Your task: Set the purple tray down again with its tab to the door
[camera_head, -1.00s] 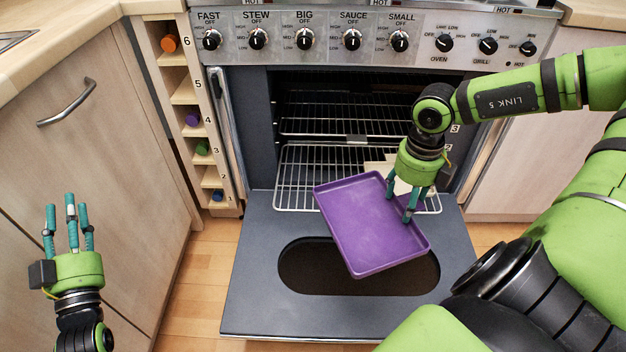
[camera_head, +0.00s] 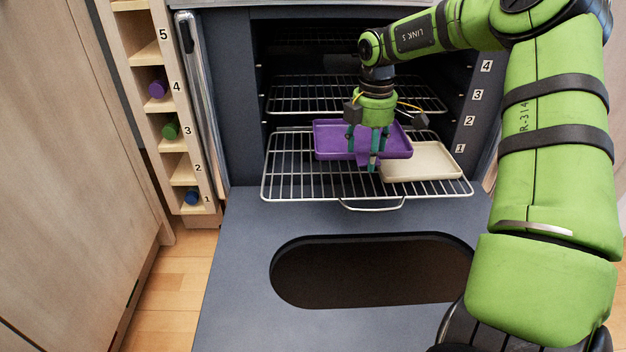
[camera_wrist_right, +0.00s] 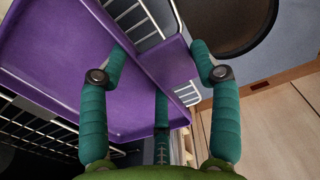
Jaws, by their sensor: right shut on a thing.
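The purple tray (camera_head: 335,142) is over the left and middle of the lower oven rack (camera_head: 290,178), in the head view. My right gripper (camera_head: 368,156) comes down at its front edge and is shut on it. In the right wrist view, the purple tray (camera_wrist_right: 60,60) has a flat tab between the fingers of my right gripper (camera_wrist_right: 158,66). This tab points towards the open door. The tray looks nearly level; whether it touches the rack I cannot tell. My left gripper is out of view.
A cream tray (camera_head: 430,162) lies on the right of the lower rack, close to the purple tray's right end. An upper rack (camera_head: 310,95) is above. The open oven door (camera_head: 240,270) lies flat in front, with a dark window (camera_head: 370,272). A wooden bottle shelf (camera_head: 172,155) stands left.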

